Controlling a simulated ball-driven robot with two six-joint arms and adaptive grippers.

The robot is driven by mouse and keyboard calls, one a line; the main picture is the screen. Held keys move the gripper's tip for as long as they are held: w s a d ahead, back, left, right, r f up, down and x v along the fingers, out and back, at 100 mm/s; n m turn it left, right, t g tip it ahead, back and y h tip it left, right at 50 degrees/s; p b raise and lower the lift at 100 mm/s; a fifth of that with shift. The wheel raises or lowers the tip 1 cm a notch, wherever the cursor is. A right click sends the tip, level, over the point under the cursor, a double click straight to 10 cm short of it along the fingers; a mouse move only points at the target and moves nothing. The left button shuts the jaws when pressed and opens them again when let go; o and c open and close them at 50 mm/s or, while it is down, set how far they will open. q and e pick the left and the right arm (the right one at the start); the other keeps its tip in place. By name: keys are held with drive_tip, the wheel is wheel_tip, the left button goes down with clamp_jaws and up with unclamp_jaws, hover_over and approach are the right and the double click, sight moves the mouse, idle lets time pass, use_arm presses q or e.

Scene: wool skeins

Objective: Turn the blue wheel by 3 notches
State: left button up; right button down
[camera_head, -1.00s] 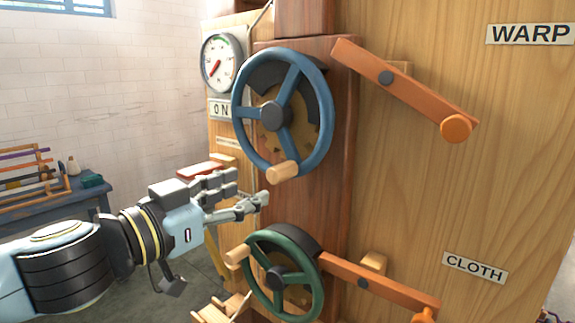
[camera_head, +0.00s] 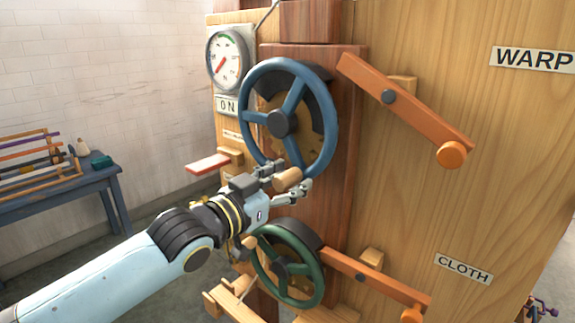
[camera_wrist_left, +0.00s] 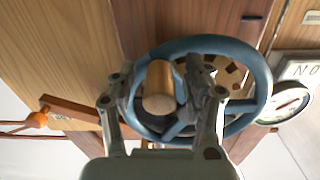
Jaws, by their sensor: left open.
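The blue wheel (camera_head: 328,128) stands upright on the dark wooden post, with a dark hub and a light wooden handle (camera_head: 287,180) at its lower rim. My left gripper (camera_head: 288,178) is open at the handle, its fingers on either side of it. In the left wrist view the handle (camera_wrist_left: 160,90) shows end-on between the two spread fingers (camera_wrist_left: 163,95), with the blue wheel (camera_wrist_left: 262,80) behind. I cannot tell whether the fingers touch the handle. My right gripper is not in view.
A green wheel (camera_head: 319,283) sits just below, close to my left wrist. Orange levers (camera_head: 405,100) stick out on the right by the WARP and CLOTH signs. A round gauge (camera_head: 225,60) is at the upper left. A blue table (camera_head: 60,198) stands far left.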

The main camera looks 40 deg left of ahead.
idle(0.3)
use_arm(q)
clamp_jaws()
idle(0.3)
